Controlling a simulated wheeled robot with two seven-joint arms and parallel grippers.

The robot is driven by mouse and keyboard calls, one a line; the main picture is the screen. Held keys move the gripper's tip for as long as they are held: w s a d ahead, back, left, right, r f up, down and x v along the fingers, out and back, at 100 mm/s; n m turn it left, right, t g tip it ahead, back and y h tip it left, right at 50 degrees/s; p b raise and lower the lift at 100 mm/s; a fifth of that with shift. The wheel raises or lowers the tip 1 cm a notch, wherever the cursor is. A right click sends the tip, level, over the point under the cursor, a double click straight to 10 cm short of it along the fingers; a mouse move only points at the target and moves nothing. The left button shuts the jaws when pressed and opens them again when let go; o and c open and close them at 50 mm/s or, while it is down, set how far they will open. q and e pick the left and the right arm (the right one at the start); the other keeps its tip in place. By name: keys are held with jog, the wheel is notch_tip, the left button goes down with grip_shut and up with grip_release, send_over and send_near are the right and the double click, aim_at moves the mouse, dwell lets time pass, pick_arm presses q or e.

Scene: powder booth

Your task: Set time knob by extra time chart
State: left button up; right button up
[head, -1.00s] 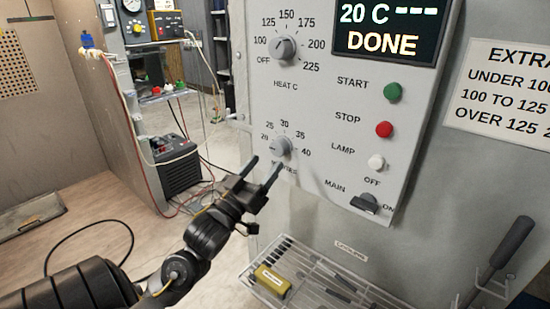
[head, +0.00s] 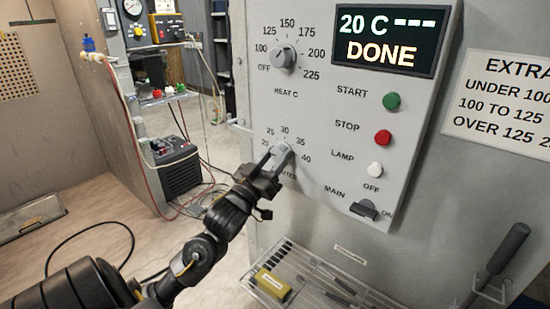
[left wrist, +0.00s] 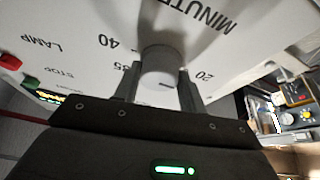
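The time knob (head: 282,153) is a grey round knob on the panel's lower left, inside a minutes scale marked 20 to 40. My left gripper (head: 277,158) is at it, one finger on each side. In the left wrist view the knob (left wrist: 158,68) stands between the two fingers (left wrist: 158,80), with what look like narrow gaps; firm contact cannot be made out. The knob's pointer direction is not clear. The extra time chart (head: 505,105) is a white sign at the right, its right side cut off by the picture edge. My right gripper is not in view.
The heat knob (head: 283,57) sits above. The display (head: 390,38) reads 20 C and DONE. Green start (head: 391,101), red stop (head: 383,138) and white lamp (head: 375,169) buttons and the main switch (head: 364,209) are to the right. A wire rack (head: 325,270) is below.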

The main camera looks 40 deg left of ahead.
pick_arm(q)
jog(key=shift+c, duration=1.1)
